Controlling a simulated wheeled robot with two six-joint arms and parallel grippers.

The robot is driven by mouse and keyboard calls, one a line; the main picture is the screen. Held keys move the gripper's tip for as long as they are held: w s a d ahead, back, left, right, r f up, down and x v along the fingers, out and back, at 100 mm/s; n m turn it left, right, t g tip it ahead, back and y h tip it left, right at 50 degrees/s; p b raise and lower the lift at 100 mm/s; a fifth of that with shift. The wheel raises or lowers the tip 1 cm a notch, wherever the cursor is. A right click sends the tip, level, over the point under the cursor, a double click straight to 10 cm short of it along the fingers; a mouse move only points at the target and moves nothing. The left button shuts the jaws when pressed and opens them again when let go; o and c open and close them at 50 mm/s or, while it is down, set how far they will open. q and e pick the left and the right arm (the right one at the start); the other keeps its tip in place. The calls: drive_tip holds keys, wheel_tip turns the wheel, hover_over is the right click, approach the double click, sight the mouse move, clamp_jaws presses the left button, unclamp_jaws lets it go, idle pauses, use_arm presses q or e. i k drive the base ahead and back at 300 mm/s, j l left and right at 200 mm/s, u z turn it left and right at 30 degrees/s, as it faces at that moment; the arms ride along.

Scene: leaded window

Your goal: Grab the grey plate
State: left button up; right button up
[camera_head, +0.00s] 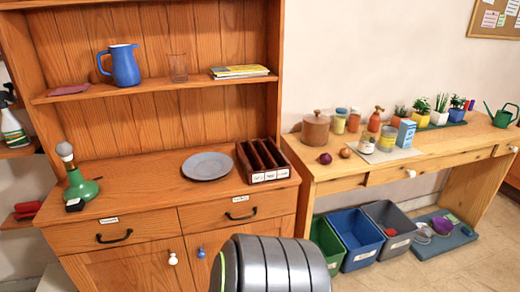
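The grey plate (208,165) lies flat on the top of the wooden cabinet (150,208), near the middle. It is round and nothing lies on it. A dark grey rounded part of my own body shows at the bottom centre, in front of the cabinet doors and below the plate. Neither of my grippers can be made out in this view.
A brown divided box (265,161) stands right of the plate. A green lamp (79,182) stands at the left. A shelf above holds a blue pitcher (122,65) and a glass (178,68). A wooden table (440,150) with pots and jars stands right.

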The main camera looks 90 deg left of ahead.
sight(208, 166)
drive_tip(key=u, duration=3.25)
drive_tip(key=i+l+u, duration=0.2)
drive_tip(key=u, duration=0.25)
drive_tip(key=i+l+u, duration=0.15)
drive_tip(key=l+u, duration=0.75)
drive_tip(key=i, duration=0.05)
